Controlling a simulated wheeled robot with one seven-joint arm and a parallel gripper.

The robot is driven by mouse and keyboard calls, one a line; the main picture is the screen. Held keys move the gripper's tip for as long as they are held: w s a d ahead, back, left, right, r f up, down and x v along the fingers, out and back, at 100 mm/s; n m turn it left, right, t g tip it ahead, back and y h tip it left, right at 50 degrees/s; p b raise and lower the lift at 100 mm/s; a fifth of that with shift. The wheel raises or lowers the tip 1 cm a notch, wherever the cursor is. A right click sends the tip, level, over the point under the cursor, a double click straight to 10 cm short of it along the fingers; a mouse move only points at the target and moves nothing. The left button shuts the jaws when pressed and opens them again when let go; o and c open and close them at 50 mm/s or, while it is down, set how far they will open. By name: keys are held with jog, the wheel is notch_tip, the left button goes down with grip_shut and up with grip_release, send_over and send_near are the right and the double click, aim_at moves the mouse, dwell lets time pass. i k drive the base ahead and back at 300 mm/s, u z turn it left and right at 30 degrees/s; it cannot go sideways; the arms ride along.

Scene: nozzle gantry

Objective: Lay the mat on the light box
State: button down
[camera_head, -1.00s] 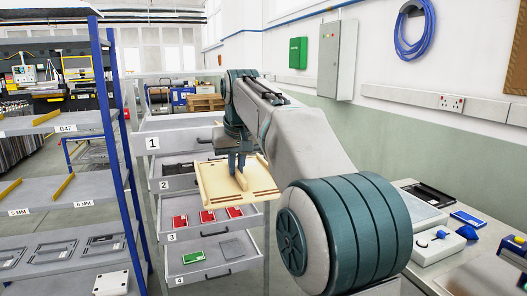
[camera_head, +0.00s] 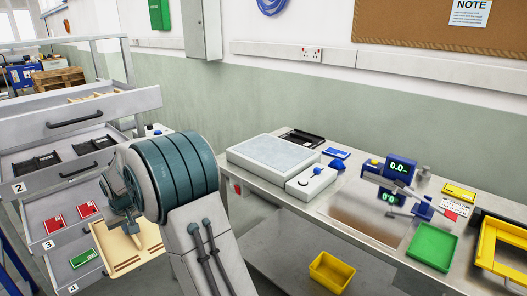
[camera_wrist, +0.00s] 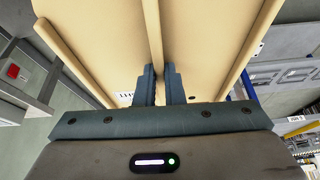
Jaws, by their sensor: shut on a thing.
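My gripper (camera_head: 134,228) is shut on the raised middle rib of a tan board (camera_head: 128,254). In the wrist view, the two fingers (camera_wrist: 159,85) pinch the rib, and the board (camera_wrist: 95,40) fills the upper part. The board has side rails and dark slots, and is held in front of the drawers, left of the bench. The light box (camera_head: 275,154), a low white box with a pale grey top, lies on the bench; its top is bare. I cannot tell for certain which thing is the mat; a green flat piece (camera_head: 83,258) lies in drawer 4.
The bench (camera_head: 345,238) also holds a white unit with a knob (camera_head: 311,183), a black tray (camera_head: 302,138), a blue gauge (camera_head: 395,180) and a green tray (camera_head: 432,246). A yellow bin (camera_head: 331,272) is below. Open drawers (camera_head: 80,118) stand at the left.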

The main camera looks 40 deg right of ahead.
aim_at(273, 150)
jog(key=z, duration=0.7)
jog(key=i, duration=1.1)
jog(key=z, duration=0.4)
jog(key=i, duration=1.15)
jog(key=u, duration=0.3)
